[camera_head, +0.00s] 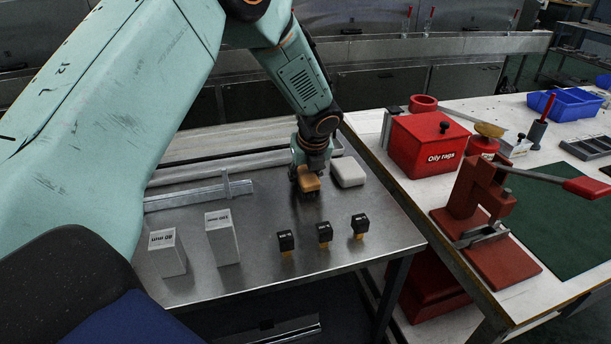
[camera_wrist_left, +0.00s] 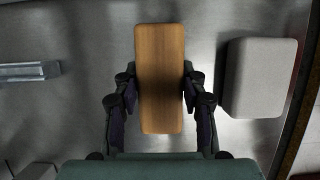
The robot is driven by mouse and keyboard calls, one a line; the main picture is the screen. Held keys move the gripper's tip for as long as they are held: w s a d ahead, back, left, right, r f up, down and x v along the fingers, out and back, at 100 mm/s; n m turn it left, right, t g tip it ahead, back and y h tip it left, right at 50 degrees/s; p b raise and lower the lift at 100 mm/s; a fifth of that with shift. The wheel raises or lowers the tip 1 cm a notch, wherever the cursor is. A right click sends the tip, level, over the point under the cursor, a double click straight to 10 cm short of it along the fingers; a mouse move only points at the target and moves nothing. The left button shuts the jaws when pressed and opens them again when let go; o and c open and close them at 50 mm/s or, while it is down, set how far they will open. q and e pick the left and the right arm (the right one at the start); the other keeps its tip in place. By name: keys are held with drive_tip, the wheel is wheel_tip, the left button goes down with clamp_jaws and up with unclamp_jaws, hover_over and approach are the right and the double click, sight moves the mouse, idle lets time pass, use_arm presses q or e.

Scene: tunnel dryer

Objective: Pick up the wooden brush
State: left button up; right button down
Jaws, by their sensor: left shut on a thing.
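The wooden brush (camera_head: 309,182) is a small brown block with dark bristles below, near the back middle of the metal table. In the left wrist view its plain wooden back (camera_wrist_left: 161,80) lies lengthwise between the fingers. My left gripper (camera_head: 306,178) reaches down from above and is shut on the brush, one finger on each long side. The wrist view shows the same left gripper (camera_wrist_left: 160,92) with its pads against the wood. Whether the bristles touch the table is hard to tell. My right gripper is not in view.
A pale rounded block (camera_head: 348,171) sits close right of the brush. A metal bar (camera_head: 200,195) lies to the left. Two white boxes (camera_head: 222,238) and three small black-and-yellow pieces (camera_head: 324,233) stand in front. A red rag bin (camera_head: 428,146) and red press (camera_head: 478,205) occupy the right bench.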

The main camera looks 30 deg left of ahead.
sight(305, 171)
use_arm(q)
drive_tip(key=shift+r+b, duration=0.1)
drive_tip(key=shift+b, duration=0.2)
wheel_tip(305, 171, up, 9)
drive_tip(key=p, duration=0.3)
drive_tip(key=shift+w+r+p, duration=0.1)
drive_tip(key=shift+r+p, duration=0.35)
drive_tip(key=shift+r, duration=0.15)
drive_tip(key=o, duration=0.7)
drive_tip(key=c, duration=0.5)
